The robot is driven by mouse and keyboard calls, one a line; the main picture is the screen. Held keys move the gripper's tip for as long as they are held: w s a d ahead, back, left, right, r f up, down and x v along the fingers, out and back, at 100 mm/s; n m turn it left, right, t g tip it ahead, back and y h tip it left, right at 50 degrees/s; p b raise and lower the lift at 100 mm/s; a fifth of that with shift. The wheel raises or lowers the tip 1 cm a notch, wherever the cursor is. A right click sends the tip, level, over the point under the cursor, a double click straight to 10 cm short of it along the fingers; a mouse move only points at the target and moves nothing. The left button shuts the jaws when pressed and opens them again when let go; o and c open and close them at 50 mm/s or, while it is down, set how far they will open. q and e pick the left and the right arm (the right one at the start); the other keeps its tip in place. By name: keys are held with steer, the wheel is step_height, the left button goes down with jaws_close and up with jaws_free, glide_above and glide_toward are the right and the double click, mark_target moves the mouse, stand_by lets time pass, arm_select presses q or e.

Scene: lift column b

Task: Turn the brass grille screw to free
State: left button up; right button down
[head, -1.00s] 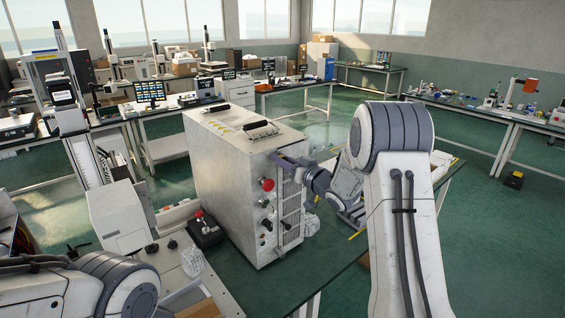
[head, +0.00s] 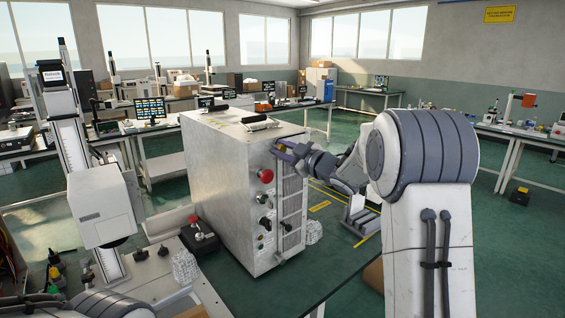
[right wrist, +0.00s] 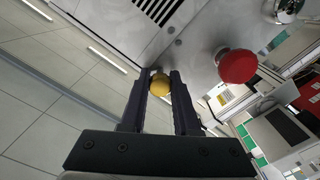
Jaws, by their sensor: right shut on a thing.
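The brass grille screw (right wrist: 160,86) is a round yellow knob at the upper corner of the cabinet's front panel. My right gripper (right wrist: 161,78) is shut on it, with one dark finger on each side. In the head view the screw (head: 282,147) is a small yellow spot at my right gripper (head: 281,151). The slotted grille (head: 291,205) runs down the right part of the front of the metal cabinet (head: 220,180). My left gripper is not in view; only part of my left arm shows at the bottom left.
A red button (head: 265,176) and several dark knobs sit left of the grille. A control box with a red knob (head: 197,232) stands left of the cabinet. A crumpled silvery ball (head: 313,232) lies to its right.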

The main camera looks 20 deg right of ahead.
steer(key=n+b, duration=0.3)
steer(key=shift+f+n, duration=0.15)
steer(key=shift+n, duration=0.25)
steer(key=shift+n+b, duration=1.75)
steer(key=shift+n, duration=0.05)
steer(key=shift+r, duration=0.2)
steer(key=c, duration=0.6)
jaws_free()
steer(key=shift+c, duration=0.2)
steer(key=b+v, duration=0.1)
steer(key=v, duration=0.9)
steer(key=shift+s+b, duration=0.2)
steer(key=shift+b, duration=0.2)
